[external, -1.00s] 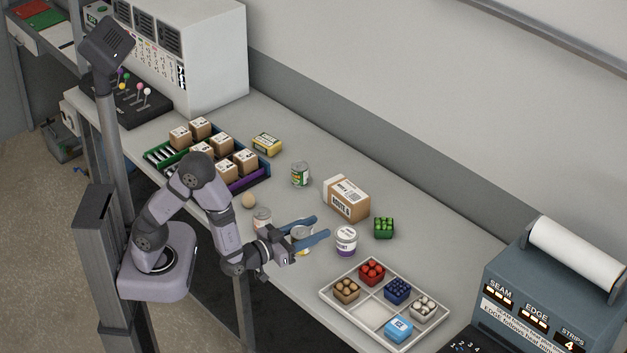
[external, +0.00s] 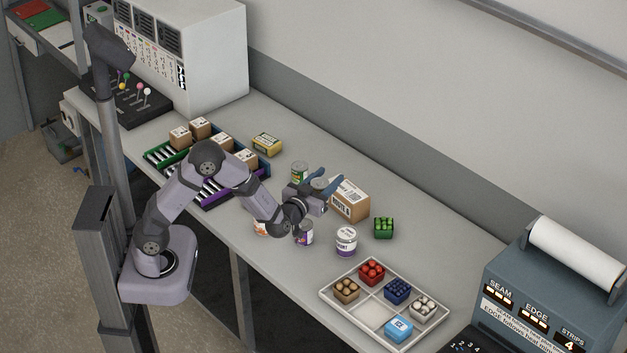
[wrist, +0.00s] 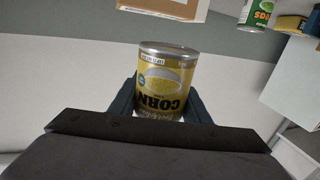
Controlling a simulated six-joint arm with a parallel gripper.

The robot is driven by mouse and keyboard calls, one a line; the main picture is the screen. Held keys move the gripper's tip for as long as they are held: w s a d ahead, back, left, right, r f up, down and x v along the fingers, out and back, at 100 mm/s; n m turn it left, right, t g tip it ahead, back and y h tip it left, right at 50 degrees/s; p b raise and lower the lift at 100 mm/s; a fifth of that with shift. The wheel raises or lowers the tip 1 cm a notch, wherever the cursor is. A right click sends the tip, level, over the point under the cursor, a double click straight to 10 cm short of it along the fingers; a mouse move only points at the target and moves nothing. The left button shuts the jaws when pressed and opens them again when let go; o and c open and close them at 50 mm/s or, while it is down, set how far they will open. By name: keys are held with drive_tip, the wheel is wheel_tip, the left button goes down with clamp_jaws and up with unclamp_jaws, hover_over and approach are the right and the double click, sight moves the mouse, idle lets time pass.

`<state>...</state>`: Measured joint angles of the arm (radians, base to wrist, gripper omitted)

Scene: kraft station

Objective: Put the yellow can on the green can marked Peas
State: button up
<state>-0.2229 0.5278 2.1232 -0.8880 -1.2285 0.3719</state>
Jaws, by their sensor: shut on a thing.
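The yellow can marked Corn (wrist: 163,85) is between the fingers of my gripper (external: 326,186), which is shut on it. Its grey top (external: 319,183) shows in the external view, raised above the table. The label reads upside down in the wrist view, as does the one on the green can. The green can marked Peas (external: 299,171) stands upright on the table, just behind and left of my gripper; its lower part is hidden by my gripper. It also shows at the top right of the wrist view (wrist: 257,13). The two cans are apart.
A cardboard box (external: 350,202) stands close right of my gripper. A purple-labelled can (external: 305,236), a white-and-purple can (external: 346,241) and a partly hidden can (external: 260,228) stand in front. A green berry box (external: 384,228), a divided tray (external: 335,298) and a yellow packet (external: 267,144) are nearby.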

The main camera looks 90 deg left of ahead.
drive_tip(key=s+a+r+n+g+y, duration=0.1)
drive_tip(key=s+a+r+g, duration=0.15)
drive_tip(key=a, duration=0.55)
drive_tip(key=s+a+r+n+g+y+b, duration=0.1)
drive_tip(key=s+a+n+g, duration=0.15)
drive_tip(key=a, duration=0.55)
drive_tip(key=s+a+r+n+g, duration=0.15)
drive_tip(key=s+a, duration=0.25)
drive_tip(key=a, duration=0.4)
wheel_tip(320, 180, down, 9)
drive_tip(key=p, duration=0.1)
drive_tip(key=shift+w+m, duration=0.15)
drive_tip(key=shift+m, duration=0.25)
drive_tip(key=shift+f, duration=0.2)
drive_tip(key=o, duration=1.1)
drive_tip(key=shift+o, duration=0.2)
drive_tip(key=shift+r, duration=0.1)
